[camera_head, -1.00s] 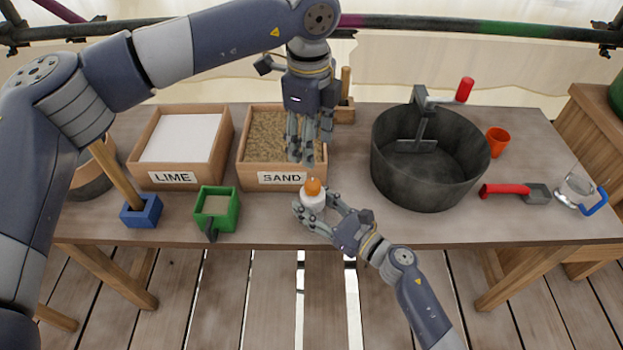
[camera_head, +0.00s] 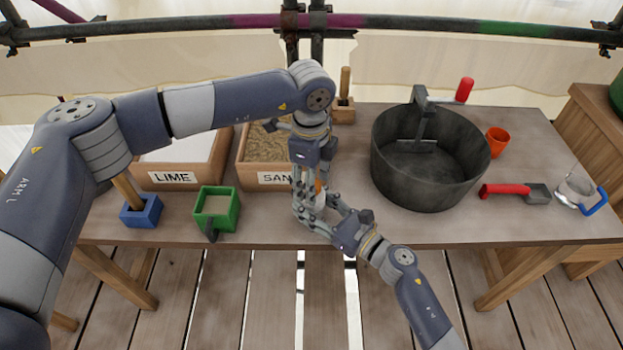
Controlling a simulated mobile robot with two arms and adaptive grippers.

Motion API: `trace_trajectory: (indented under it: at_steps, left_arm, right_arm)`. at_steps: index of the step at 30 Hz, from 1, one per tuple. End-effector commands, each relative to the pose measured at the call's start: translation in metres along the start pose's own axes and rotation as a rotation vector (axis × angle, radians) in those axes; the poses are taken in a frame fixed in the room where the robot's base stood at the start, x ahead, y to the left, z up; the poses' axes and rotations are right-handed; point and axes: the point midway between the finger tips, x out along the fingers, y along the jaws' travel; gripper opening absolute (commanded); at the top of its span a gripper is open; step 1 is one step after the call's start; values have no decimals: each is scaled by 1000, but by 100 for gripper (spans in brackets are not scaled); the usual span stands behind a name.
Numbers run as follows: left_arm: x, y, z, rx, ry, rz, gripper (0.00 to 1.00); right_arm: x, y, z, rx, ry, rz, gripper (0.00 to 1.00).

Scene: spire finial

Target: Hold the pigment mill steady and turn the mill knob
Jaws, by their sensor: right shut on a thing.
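The pigment mill (camera_head: 319,199) has a white body and an orange knob (camera_head: 318,186). It stands near the front edge of the table, in front of the sand box, and is now largely hidden by my grippers. My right gripper (camera_head: 314,210) is shut around the white body from the front. My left gripper (camera_head: 308,188) points down from above, with its fingers around or beside the orange knob. Whether its fingers touch the knob or are closed on it cannot be made out.
A lime box (camera_head: 172,178) and a sand box (camera_head: 266,180) stand behind. A green container (camera_head: 217,222) and a blue block-based tool (camera_head: 140,217) are at left. A large dark bucket (camera_head: 430,190), an orange cup (camera_head: 498,141), a red-handled scoop (camera_head: 505,190) and a clear jug (camera_head: 577,187) are at right.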

Motion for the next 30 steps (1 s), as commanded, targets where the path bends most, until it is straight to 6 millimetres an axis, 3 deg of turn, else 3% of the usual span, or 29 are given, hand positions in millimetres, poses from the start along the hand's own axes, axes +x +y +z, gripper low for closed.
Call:
trace_trajectory:
  at_steps: [7,13,14,30]
  left_arm:
    - [1,0,0,0,0,0,50]
    - [1,0,0,0,1,0,6]
    - [1,0,0,0,1,0,5]
    - [0,0,0,125,5,0,5]
  right_arm:
    - [0,0,0,0,1,0,19]
    - [0,0,0,0,1,0,19]
    - [0,0,0,0,1,0,19]
    - [0,0,0,0,1,0,19]
